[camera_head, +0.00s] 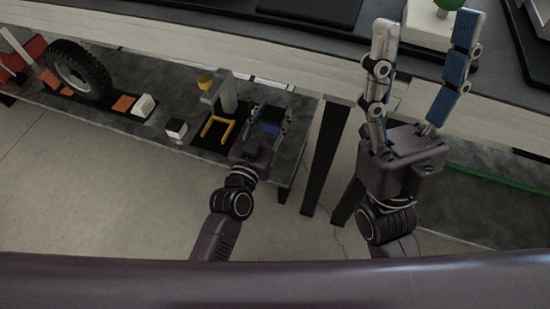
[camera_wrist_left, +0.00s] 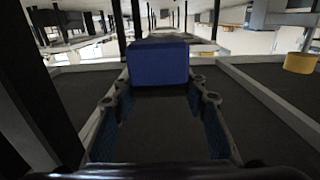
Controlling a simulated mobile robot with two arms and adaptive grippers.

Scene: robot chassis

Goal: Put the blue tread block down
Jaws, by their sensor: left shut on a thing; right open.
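The blue tread block (camera_head: 270,127) is between the fingers of my left gripper (camera_head: 270,117), over the right part of the low grey bench. In the left wrist view the block (camera_wrist_left: 158,62) is a plain blue box held at the fingertips of the left gripper (camera_wrist_left: 160,88), with dark surface around it. I cannot tell whether its underside touches the surface. My right gripper (camera_head: 427,28) is open and empty, raised in front of the higher table at the right.
On the low bench (camera_head: 150,122) stand a black tyre (camera_head: 78,70), orange pieces (camera_head: 123,103), white blocks (camera_head: 143,105) and a yellow U-shaped piece (camera_head: 217,131), close left of my left gripper. A yellow cylinder (camera_wrist_left: 299,63) shows at right in the wrist view. A black post (camera_head: 325,155) stands right of the bench.

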